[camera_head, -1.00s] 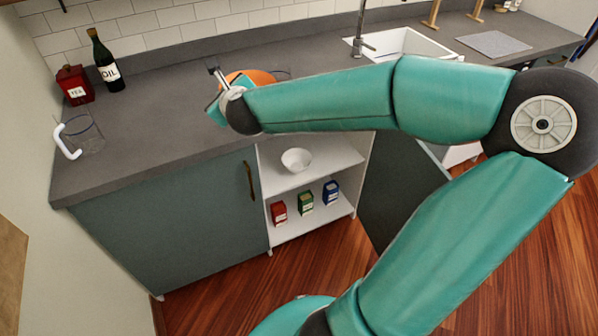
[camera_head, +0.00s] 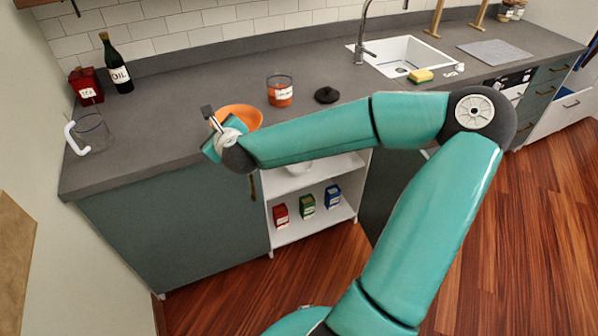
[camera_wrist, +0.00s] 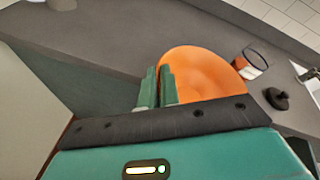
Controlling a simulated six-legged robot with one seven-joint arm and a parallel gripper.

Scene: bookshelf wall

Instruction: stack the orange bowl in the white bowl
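The orange bowl (camera_head: 240,116) is by the front of the grey counter, partly hidden behind my arm's end in the head view. In the wrist view the orange bowl (camera_wrist: 205,75) fills the space just past my fingers, with its rim between them. My gripper (camera_wrist: 157,86) has its two green fingers close together, pinching that rim. My gripper (camera_head: 212,122) shows only partly in the head view. I cannot tell how far the bowl is above the counter. The white bowl (camera_head: 300,166) stands on the upper shelf of the open cabinet, mostly hidden by my forearm.
Behind the bowl are a glass jar (camera_head: 280,91) with orange contents and a black lid (camera_head: 326,95). A glass mug (camera_head: 91,134), red tea box (camera_head: 86,86) and oil bottle (camera_head: 115,64) stand left. Small boxes (camera_head: 307,205) line the lower shelf. A sink (camera_head: 398,56) is right.

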